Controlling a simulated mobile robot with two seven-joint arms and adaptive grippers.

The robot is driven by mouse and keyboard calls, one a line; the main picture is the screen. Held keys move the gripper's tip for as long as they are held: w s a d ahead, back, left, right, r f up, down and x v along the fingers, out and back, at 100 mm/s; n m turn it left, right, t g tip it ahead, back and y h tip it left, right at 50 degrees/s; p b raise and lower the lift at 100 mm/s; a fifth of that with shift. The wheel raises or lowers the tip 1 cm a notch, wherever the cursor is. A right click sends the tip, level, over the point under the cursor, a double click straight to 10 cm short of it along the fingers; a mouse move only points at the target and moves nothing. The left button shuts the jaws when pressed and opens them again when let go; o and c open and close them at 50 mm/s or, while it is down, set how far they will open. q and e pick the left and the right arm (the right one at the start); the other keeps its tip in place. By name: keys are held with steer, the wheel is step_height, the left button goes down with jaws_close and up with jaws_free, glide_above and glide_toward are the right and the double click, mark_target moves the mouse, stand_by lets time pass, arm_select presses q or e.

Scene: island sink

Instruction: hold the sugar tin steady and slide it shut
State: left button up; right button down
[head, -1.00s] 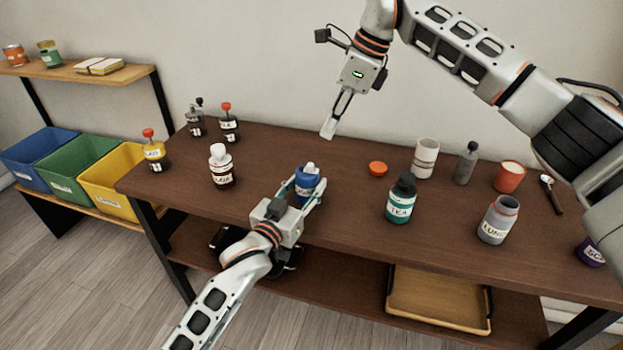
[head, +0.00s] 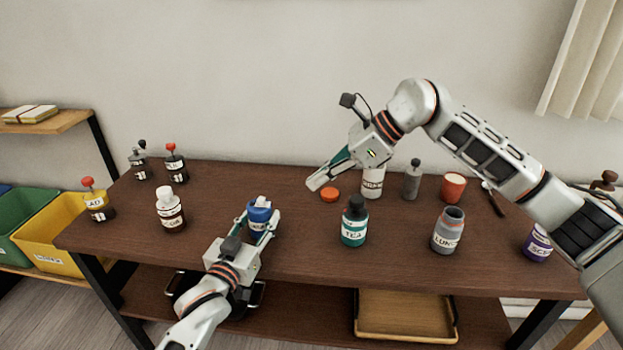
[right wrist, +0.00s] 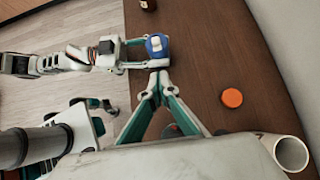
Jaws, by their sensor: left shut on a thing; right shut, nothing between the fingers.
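A blue tin (head: 259,213) with a small white piece on its top stands near the front of the brown table. It also shows from above in the right wrist view (right wrist: 156,45). I cannot read its label, so I cannot confirm that it is the sugar tin. My left gripper (head: 257,222) is shut on the tin's sides from the front and partly hides its body. My right gripper (head: 317,183) is shut and empty, above the table to the right of the tin. Its closed fingertips (right wrist: 157,66) appear close beside the tin in the right wrist view.
An orange lid (head: 330,195), a teal TEA bottle (head: 354,225), a white canister (head: 373,182) and a grey jar (head: 447,232) stand to the right. A white-capped brown bottle (head: 170,212) stands left of the tin. The table between them is bare.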

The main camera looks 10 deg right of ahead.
mark_target(265, 200)
steer(key=x, duration=0.3)
steer(key=a+r+x, duration=0.1)
steer(key=x, duration=0.5)
steer(key=shift+w+a, duration=0.3)
steer(key=shift+a, duration=0.15)
steer(key=shift+w+a, duration=0.15)
steer(key=shift+a, duration=0.25)
steer(key=shift+a, duration=0.1)
steer(key=shift+w+a, duration=0.3)
steer(key=shift+a, duration=0.45)
steer(key=shift+d, duration=0.1)
